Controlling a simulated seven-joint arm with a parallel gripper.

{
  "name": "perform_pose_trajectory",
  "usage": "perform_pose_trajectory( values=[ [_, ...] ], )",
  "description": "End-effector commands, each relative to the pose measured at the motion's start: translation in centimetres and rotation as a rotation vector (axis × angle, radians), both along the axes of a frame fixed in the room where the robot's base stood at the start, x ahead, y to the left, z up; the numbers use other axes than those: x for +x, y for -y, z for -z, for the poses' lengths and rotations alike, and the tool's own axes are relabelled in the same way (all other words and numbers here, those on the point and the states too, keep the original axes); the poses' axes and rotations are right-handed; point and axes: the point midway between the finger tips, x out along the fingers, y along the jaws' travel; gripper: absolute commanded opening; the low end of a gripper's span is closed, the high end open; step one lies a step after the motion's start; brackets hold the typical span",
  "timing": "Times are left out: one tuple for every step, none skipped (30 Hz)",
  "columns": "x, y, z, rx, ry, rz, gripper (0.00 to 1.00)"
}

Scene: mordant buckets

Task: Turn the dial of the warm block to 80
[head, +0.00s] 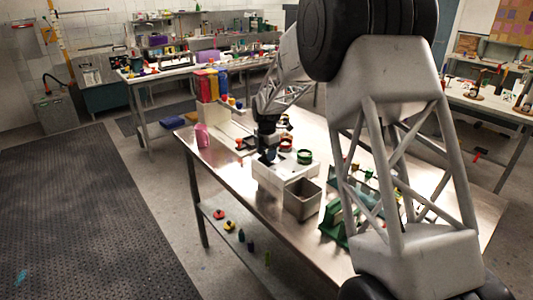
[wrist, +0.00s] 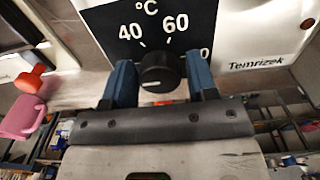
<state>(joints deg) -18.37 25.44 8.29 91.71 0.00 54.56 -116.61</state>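The warm block (wrist: 265,35) is a white box with a black dial plate (wrist: 110,22) marked °C; 40 and 60 are readable, and a further number ending in 0 is partly covered. Its round black dial (wrist: 160,70) carries a short white mark near its lower edge in the wrist view. The two blue fingers of my gripper (wrist: 161,82) stand either side of the dial, very close to it. Whether both press on it cannot be told. In the head view my gripper (head: 267,153) is over the white block (head: 270,178), and the dial is hidden.
A grey square bin (head: 302,198) stands right in front of the block on the steel table. Green and red round items (head: 304,156) are behind it. A pink container (head: 202,135) stands near the left edge. A green rack (head: 335,222) is to the right.

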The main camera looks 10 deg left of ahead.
Motion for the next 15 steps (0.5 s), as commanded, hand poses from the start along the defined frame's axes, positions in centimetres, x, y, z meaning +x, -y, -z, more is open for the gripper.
perform_pose_trajectory(
  values=[
    [0.00, 0.00, -0.01, 0.000, 0.000, 0.000, 0.45],
    [0.00, 0.00, -0.01, 0.000, 0.000, 0.000, 0.40],
    [0.00, 0.00, -0.01, 0.000, 0.000, 0.000, 0.34],
    [0.00, 0.00, -0.01, 0.000, 0.000, 0.000, 0.30],
    [0.00, 0.00, -0.01, 0.000, 0.000, 0.000, 0.25],
    [0.00, 0.00, -0.01, 0.000, 0.000, 0.000, 0.19],
    [0.00, 0.00, -0.01, 0.000, 0.000, 0.000, 0.16],
    [0.00, 0.00, -0.01, 0.000, 0.000, 0.000, 0.16],
    [0.00, 0.00, -0.02, 0.000, 0.000, 0.001, 0.16],
    [-0.01, 0.01, -0.01, 0.000, 0.000, 0.001, 0.16],
    [-0.01, 0.01, -0.01, 0.000, 0.000, 0.002, 0.16],
    [-0.01, 0.01, -0.01, 0.000, 0.000, 0.005, 0.16],
    [-0.01, 0.01, -0.01, 0.000, 0.000, 0.008, 0.16],
    [-0.01, 0.01, 0.00, 0.000, 0.000, 0.011, 0.16],
    [-0.01, 0.01, 0.00, 0.000, 0.000, 0.017, 0.16]
  ],
)
